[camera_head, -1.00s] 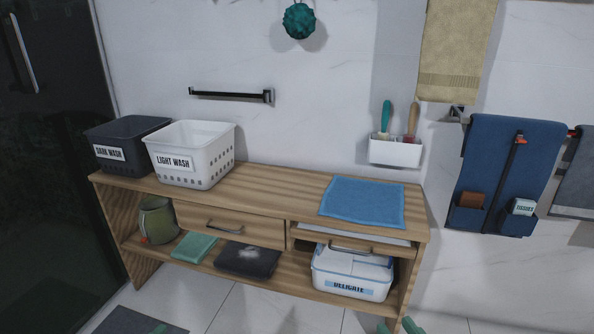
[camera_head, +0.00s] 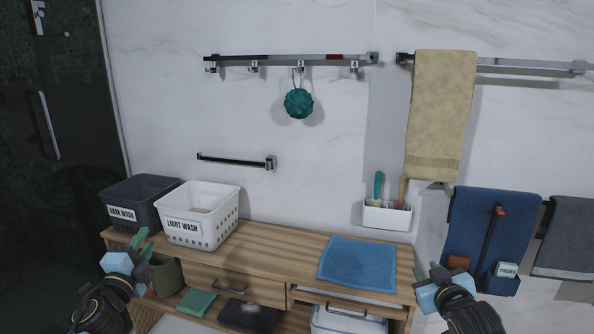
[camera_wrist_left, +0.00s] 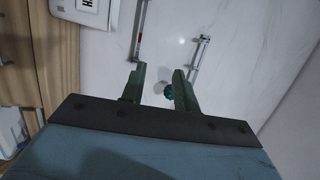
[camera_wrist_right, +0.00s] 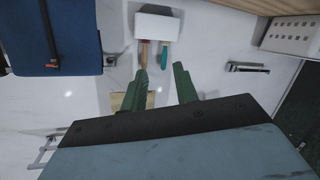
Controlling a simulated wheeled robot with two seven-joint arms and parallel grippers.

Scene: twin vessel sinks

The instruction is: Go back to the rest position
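My left gripper (camera_head: 141,243) is raised in front of the left end of the wooden console. Its green fingers also show in the left wrist view (camera_wrist_left: 159,82), apart with nothing between them. My right gripper (camera_head: 428,274) is raised in front of the console's right end. In the right wrist view (camera_wrist_right: 160,82) its fingers are also apart and empty. Neither gripper appears to touch anything.
The console (camera_head: 268,245) carries a dark basket (camera_head: 148,197), a white basket (camera_head: 196,227) and a blue towel (camera_head: 357,263). A white wall holder (camera_head: 387,215), a tan towel (camera_head: 440,115) and a hanging blue organizer (camera_head: 490,230) are behind. A glass door stands left.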

